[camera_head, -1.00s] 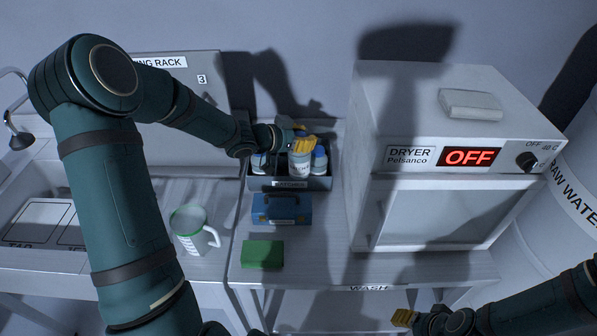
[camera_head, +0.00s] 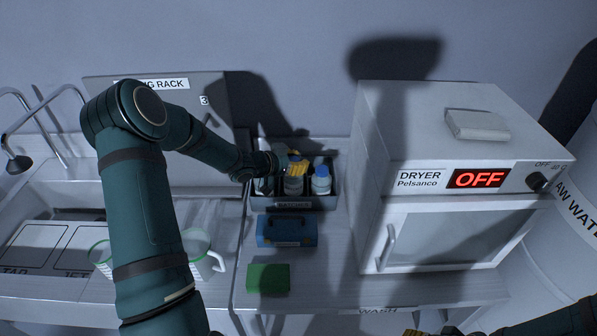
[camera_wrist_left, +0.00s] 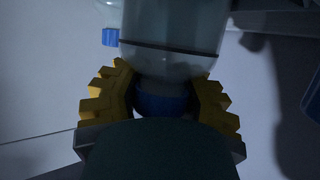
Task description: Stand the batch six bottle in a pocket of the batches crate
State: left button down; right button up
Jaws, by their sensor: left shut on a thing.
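My left gripper (camera_head: 296,167) reaches over the dark batches crate (camera_head: 310,204) and is shut on a bottle (camera_head: 293,186) by its blue cap. The bottle looks upright, with its lower part behind the crate's front wall; whether its base touches the crate floor cannot be told. Its label is not readable now. In the left wrist view the yellow fingers flank the blue cap (camera_wrist_left: 162,101), below a pale, clear body (camera_wrist_left: 172,40) with a dark line. Another blue-capped bottle (camera_head: 321,181) stands to the right in the crate. My right gripper (camera_head: 428,333) is mostly cut off at the bottom edge.
A blue case (camera_head: 287,232) and a green block (camera_head: 268,279) lie in front of the crate. The dryer (camera_head: 440,180), showing OFF, stands to the right. The rack (camera_head: 215,130) is left of the crate; mugs (camera_head: 200,255) stand by the sink.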

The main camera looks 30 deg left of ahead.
aim_at(293, 186)
pick_arm(q)
notch_tip(293, 186, down, 3)
jog(key=shift+f, duration=0.2)
jog(key=c, duration=0.7)
grip_release()
jog(key=shift+f, duration=0.15)
